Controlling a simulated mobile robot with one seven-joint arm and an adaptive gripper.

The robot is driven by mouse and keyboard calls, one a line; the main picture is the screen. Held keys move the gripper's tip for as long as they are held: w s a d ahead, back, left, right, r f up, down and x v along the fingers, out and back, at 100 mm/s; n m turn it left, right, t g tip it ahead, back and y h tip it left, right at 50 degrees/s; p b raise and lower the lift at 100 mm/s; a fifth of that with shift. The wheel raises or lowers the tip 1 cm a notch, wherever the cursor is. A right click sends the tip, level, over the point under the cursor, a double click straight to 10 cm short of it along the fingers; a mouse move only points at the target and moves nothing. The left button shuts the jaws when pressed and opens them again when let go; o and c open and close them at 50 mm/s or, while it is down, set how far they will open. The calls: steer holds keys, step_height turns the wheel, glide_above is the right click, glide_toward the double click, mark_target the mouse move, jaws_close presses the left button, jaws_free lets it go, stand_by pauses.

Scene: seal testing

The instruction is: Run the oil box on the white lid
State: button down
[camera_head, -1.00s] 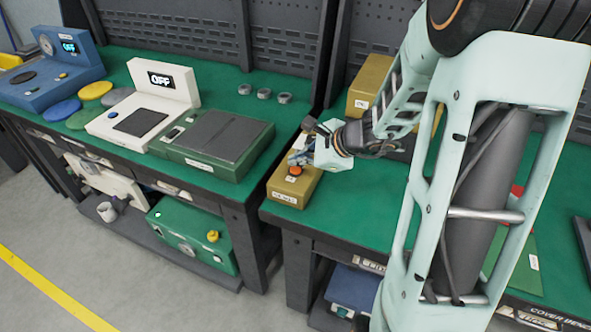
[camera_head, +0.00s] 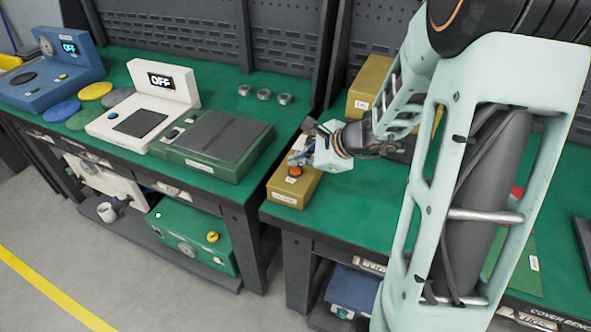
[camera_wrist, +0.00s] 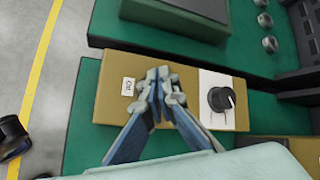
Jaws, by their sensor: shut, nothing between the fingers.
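A tan box (camera_head: 288,193) with a white label on its front stands at the left end of the right bench. In the head view an orange button (camera_head: 295,171) shows on its top. The wrist view shows the same box (camera_wrist: 112,108) from above, with a small label and a black knob (camera_wrist: 221,98) on a white panel. My gripper (camera_wrist: 160,74) is shut and empty over the middle of the box top; contact cannot be told. In the head view my gripper (camera_head: 301,157) is beside the button. I cannot make out a separate white lid.
The left bench holds a white device (camera_head: 112,130) with an OFF display, a green device (camera_head: 193,160), a blue device (camera_head: 45,93) with an OFF display, and coloured discs (camera_head: 95,90). Another tan box (camera_head: 372,78) stands behind my arm. Small metal pieces (camera_head: 264,95) lie at the back.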

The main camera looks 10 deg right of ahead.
mark_target(298, 172)
steer(key=shift+f, duration=0.1)
steer(key=shift+f+b, duration=0.35)
steer(key=shift+b, duration=0.25)
steer(key=shift+f+b, duration=0.4)
steer(key=shift+b, duration=0.1)
stand_by(0.4)
steer(key=shift+r, duration=0.1)
steer(key=shift+r+p, duration=0.6)
steer(key=shift+r, duration=0.15)
step_height(298, 172, up, 5)
steer(key=p, duration=0.4)
stand_by(0.6)
